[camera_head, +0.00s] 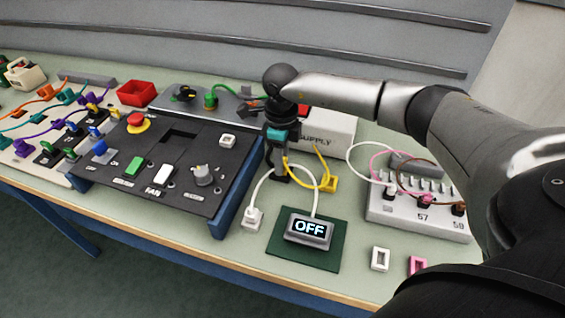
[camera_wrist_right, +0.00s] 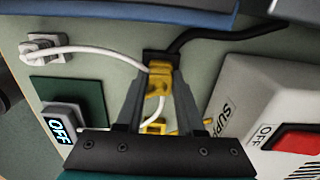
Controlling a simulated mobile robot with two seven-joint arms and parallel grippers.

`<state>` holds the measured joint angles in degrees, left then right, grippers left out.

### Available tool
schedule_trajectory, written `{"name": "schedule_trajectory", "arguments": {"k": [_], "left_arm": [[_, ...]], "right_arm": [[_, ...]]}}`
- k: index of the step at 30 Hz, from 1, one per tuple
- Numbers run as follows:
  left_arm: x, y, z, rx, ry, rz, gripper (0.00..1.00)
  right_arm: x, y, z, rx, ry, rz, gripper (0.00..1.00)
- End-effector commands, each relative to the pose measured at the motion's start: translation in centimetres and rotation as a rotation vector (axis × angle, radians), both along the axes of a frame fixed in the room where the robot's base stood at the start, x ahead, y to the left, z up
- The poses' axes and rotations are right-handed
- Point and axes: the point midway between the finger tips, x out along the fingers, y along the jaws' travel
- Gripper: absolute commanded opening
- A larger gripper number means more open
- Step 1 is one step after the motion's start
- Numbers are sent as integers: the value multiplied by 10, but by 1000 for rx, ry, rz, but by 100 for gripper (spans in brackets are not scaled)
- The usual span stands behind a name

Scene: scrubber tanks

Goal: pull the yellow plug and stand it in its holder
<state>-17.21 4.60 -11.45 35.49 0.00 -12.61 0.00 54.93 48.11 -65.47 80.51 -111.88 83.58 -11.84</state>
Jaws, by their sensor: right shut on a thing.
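The yellow plug (camera_wrist_right: 157,80) is between the fingertips of my right gripper (camera_wrist_right: 160,88), which is shut on it. The plug is at a black socket piece (camera_wrist_right: 157,57) with a black cable; I cannot tell how far it is seated. In the head view my right gripper (camera_head: 281,165) points down beside the power supply box and mostly hides the plug. A yellow cord (camera_head: 311,187) loops from there. The yellow holder (camera_head: 330,184) stands on the table just right of the gripper; it shows partly between the fingers in the wrist view (camera_wrist_right: 153,127). My left gripper is out of view.
The white supply box (camera_head: 328,131) with a red switch stands behind the gripper. A black control panel (camera_head: 170,155) is on the left. A white plug (camera_head: 252,218) and an OFF display (camera_head: 308,229) are in front. A terminal block (camera_head: 420,215) is on the right.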

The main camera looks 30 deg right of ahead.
Motion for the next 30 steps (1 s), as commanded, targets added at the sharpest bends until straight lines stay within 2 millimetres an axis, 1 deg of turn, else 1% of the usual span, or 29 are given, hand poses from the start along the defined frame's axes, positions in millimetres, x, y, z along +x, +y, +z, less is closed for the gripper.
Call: {"name": "schedule_trajectory", "arguments": {"k": [29,30], "left_arm": [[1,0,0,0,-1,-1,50],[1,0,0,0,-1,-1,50]], "right_arm": [[0,0,0,1,-1,0,0],[0,0,0,1,-1,0,41]]}}
